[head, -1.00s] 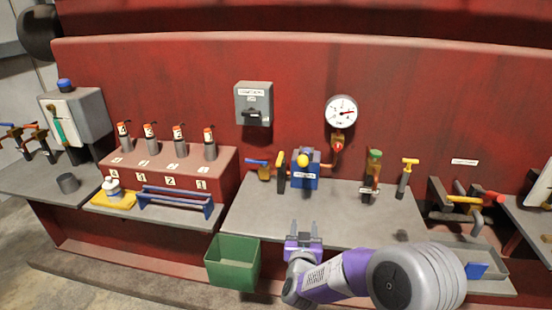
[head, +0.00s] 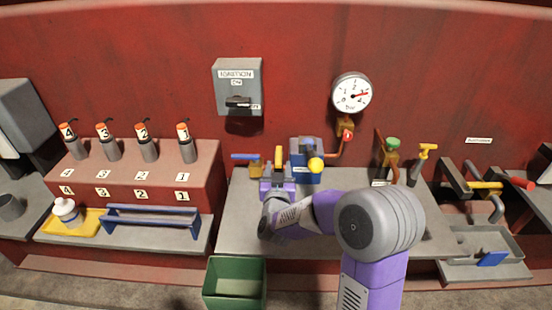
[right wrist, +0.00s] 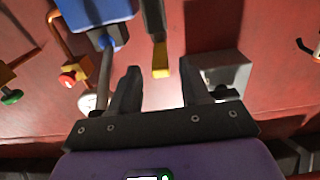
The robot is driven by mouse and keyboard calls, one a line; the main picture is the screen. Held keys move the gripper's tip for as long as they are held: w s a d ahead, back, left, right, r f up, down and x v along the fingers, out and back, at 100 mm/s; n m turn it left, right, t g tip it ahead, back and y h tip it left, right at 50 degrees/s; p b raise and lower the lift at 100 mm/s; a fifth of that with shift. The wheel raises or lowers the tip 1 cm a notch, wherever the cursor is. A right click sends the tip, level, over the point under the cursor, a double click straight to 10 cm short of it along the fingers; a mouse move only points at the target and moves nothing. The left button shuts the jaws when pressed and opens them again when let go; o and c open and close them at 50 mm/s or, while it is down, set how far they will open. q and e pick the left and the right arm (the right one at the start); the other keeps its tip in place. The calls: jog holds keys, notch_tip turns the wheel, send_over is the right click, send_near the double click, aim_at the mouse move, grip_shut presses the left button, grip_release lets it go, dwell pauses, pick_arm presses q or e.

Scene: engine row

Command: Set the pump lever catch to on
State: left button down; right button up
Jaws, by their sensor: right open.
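The pump is a blue box (head: 303,176) on the grey bench, with a yellow ball knob (head: 316,165) at its front. Left of it stands a dark lever with a yellow tip (head: 278,155); in the right wrist view the yellow end (right wrist: 160,66) shows beyond my fingers, about midway between them. My right gripper (head: 277,186) is just in front of the lever; in the wrist view the gripper (right wrist: 160,85) is open and empty. I cannot make out a separate catch or its setting. My left gripper is not in view.
A blue-handled brass valve (head: 254,168) is close left of the lever. A copper pipe with a red knob (head: 347,135) rises on the right below the gauge (head: 352,93). An ignition switch box (head: 238,78) is on the wall. A green bin (head: 235,283) hangs in front.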

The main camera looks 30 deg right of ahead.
aim_at(279, 157)
jog(key=shift+x, duration=2.1)
jog(key=shift+c, duration=0.5)
grip_shut()
jog(key=shift+w+a, duration=0.1)
